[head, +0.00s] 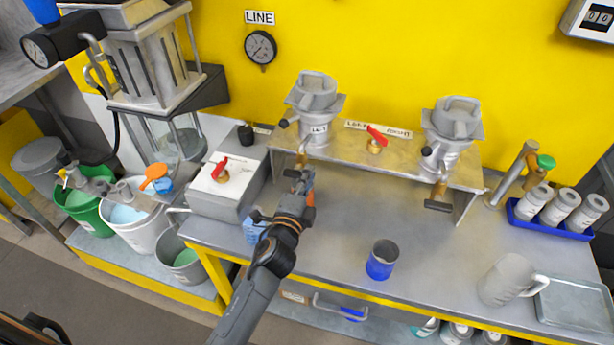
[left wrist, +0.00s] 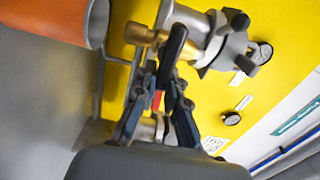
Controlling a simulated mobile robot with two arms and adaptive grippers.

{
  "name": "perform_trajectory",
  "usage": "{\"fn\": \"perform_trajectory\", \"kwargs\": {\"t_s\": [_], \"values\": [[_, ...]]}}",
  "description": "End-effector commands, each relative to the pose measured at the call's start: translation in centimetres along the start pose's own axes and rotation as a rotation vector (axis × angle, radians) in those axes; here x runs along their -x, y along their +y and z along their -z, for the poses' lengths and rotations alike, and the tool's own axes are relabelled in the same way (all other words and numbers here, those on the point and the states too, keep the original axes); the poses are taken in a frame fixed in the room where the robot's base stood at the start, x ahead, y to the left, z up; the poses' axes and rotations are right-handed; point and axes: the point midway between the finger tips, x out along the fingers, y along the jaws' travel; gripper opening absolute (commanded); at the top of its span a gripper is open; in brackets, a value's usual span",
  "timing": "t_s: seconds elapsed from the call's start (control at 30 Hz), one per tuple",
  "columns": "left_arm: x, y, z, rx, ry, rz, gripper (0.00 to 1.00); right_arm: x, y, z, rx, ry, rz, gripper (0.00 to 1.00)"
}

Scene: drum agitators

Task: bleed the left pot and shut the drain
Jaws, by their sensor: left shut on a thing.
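The left pot (head: 316,100), a grey lidded vessel with a "LO-1"-like label, hangs at the raised shelf's left end by the yellow wall. My left gripper (head: 302,176) is just below it. In the left wrist view my left gripper (left wrist: 168,88) is shut on the black handle (left wrist: 174,45) of the pot's brass drain (left wrist: 142,35). An orange cup (left wrist: 50,18) with a grey inside has its open rim near the brass spout; in the head view it is partly hidden behind my gripper (head: 309,186). Any liquid in it is hidden. My right gripper is not in view.
A similar right pot (head: 453,125) has its own drain handle (head: 438,203). A red-handled valve (head: 376,138) sits between the pots. A blue cup (head: 382,262), a pitcher (head: 508,280) and a tray (head: 575,305) stand on the bench. Buckets (head: 140,220) stand at left.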

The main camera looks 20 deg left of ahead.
Motion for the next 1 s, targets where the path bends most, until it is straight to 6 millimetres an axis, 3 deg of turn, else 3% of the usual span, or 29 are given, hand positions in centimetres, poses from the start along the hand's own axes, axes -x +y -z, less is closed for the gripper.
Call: {"fn": "perform_trajectory", "kwargs": {"t_s": [0.6,0.63,0.73,1.0], "values": [[0.0,0.13,0.02,-0.042,0.001,0.0,0.0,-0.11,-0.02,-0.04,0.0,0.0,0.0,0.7],[0.0,0.13,0.02,-0.041,0.001,0.0,0.15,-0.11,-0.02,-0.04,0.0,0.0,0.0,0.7],[0.0,0.13,0.01,-0.041,0.001,0.0,0.35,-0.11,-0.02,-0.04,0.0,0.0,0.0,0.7],[0.03,0.13,0.0,-0.039,0.0,0.0,0.35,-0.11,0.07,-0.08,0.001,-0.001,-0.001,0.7]]}}
